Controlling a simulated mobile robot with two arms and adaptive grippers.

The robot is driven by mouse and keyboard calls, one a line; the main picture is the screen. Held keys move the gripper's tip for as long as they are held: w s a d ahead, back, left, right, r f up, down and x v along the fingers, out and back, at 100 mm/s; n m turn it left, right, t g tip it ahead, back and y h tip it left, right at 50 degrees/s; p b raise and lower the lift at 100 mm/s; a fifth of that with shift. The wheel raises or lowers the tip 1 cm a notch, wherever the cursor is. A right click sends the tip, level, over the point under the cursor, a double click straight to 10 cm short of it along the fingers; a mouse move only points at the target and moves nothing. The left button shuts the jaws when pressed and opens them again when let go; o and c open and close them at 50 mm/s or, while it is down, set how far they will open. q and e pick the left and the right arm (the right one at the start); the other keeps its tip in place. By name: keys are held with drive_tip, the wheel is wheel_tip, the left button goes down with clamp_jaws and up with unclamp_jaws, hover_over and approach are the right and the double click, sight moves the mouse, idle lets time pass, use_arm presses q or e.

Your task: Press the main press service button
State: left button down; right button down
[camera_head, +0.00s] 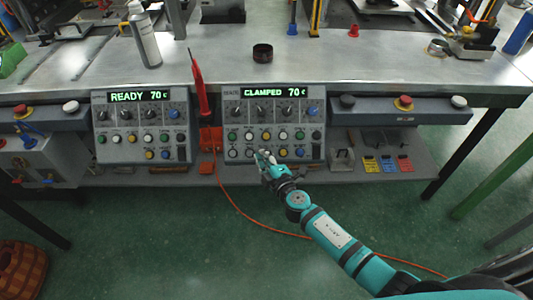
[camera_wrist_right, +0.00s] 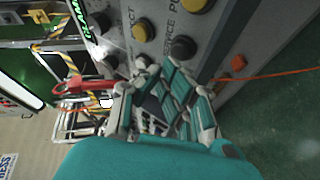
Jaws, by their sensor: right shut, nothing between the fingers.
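The right control panel (camera_head: 270,122) stands at the table's front and its display reads "CLAMPED 70 c". It has knobs and rows of coloured buttons. My right gripper (camera_head: 263,157) is shut and empty at the panel's lower row, hiding part of it. In the right wrist view its fingertips (camera_wrist_right: 135,75) are close to the panel face. A black button (camera_wrist_right: 183,48) and a yellow button (camera_wrist_right: 143,30) show there, with partly readable lettering including "SERVICE". I cannot tell whether the fingers touch a button. My left gripper is not in view.
The left panel (camera_head: 141,125) reads "READY 70 c". A red tool (camera_head: 200,88) hangs between the panels, and an orange cable (camera_head: 232,203) runs to the floor. A spray can (camera_head: 146,40) and a dark cup (camera_head: 262,53) stand on the table. Red emergency buttons flank the panels.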

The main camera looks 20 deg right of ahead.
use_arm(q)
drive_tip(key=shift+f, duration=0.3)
use_arm(e)
drive_tip(key=shift+w+f, duration=0.2)
drive_tip(key=shift+w, duration=0.05)
